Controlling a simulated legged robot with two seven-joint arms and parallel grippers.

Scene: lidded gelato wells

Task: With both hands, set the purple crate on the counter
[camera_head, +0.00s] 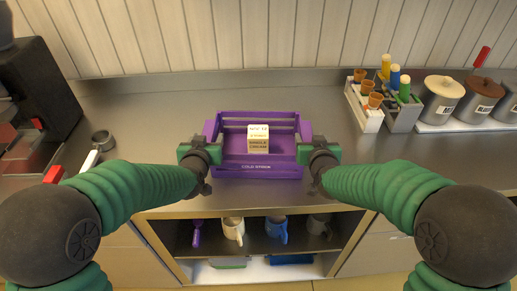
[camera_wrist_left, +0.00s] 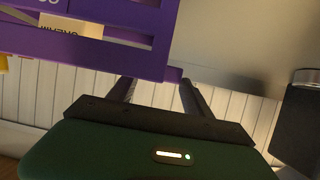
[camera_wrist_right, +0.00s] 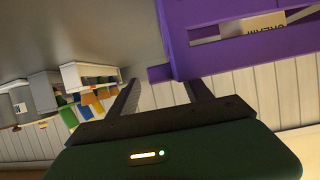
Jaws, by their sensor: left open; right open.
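The purple crate (camera_head: 232,171) rests on the steel counter (camera_head: 320,100), near its front edge, with a pale labelled box (camera_head: 258,139) inside. My left gripper (camera_head: 205,155) is at the crate's left end and my right gripper (camera_head: 318,155) at its right end. In the left wrist view the open fingers (camera_wrist_left: 158,88) point at the crate's purple end wall (camera_wrist_left: 130,60). In the right wrist view the open fingers (camera_wrist_right: 165,92) reach beside the crate's end (camera_wrist_right: 215,65). I cannot tell whether any finger touches the crate.
At the right stand a cone holder (camera_head: 367,112), a bottle rack (camera_head: 402,116) and lidded pots (camera_head: 440,100). A dark machine (camera_head: 35,90) and a metal cup (camera_head: 103,140) are at the left. The shelf below holds mugs (camera_head: 233,230) and a purple scoop (camera_head: 197,232). The counter behind the crate is clear.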

